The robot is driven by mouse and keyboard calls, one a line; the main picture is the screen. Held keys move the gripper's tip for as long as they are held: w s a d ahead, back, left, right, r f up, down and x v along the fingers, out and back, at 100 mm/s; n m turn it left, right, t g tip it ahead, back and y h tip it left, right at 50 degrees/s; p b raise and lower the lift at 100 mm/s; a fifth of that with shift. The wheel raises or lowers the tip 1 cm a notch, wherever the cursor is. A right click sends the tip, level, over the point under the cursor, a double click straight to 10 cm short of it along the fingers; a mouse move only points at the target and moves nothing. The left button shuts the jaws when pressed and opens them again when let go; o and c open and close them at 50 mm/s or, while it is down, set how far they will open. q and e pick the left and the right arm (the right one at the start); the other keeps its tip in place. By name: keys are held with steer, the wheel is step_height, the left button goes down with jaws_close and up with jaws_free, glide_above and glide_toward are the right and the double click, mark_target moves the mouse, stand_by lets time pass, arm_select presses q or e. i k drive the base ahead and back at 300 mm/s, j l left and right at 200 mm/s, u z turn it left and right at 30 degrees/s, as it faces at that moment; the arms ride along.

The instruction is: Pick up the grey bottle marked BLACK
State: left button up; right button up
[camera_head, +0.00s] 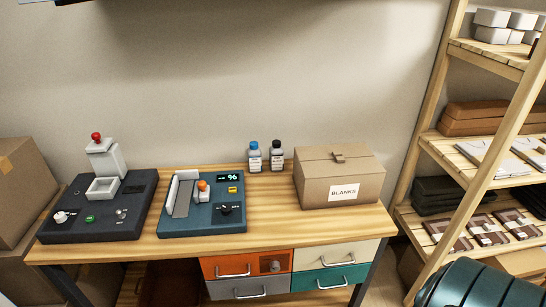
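Two small grey bottles stand upright side by side at the back of the wooden table (262,208), near the wall. The right one, a grey bottle with a black cap (276,158), is close to the cardboard box. The left one is a grey bottle with a blue cap (254,160). Both have pale labels whose print is too small to read, so the word BLACK cannot be made out. Neither of my grippers shows in this view.
A closed cardboard box marked BLANKS (340,178) stands right of the bottles. A mug press (104,190) and a blue control unit (203,203) stand on the left. A wooden shelf rack (484,150) is at the right. The tabletop in front of the bottles is clear.

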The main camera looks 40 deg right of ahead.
mark_target(275, 151)
steer(key=l+z, duration=0.2)
steer(key=z, duration=1.15)
